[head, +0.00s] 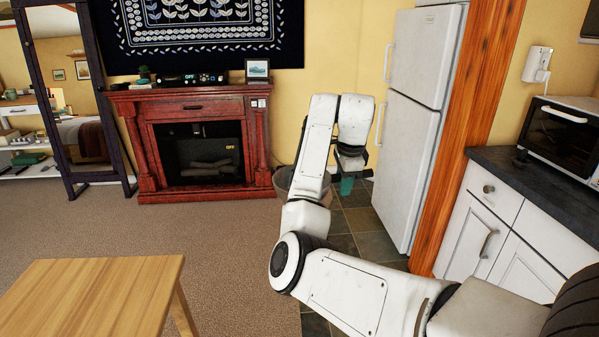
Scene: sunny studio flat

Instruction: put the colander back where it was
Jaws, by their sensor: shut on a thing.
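My gripper (350,172) hangs at the end of my raised arm, pointing down, left of the fridge. It is shut on a small teal thing (347,187) that shows just below it. The teal thing may be the colander, but it is too small and too much covered to tell its shape. No other colander can be made out.
A grey basket or bin (283,180) stands by the fireplace (205,150), partly behind my arm. The white fridge (410,130) is close on the right. A wooden table (95,290) is at front left. The carpet (215,235) between is clear.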

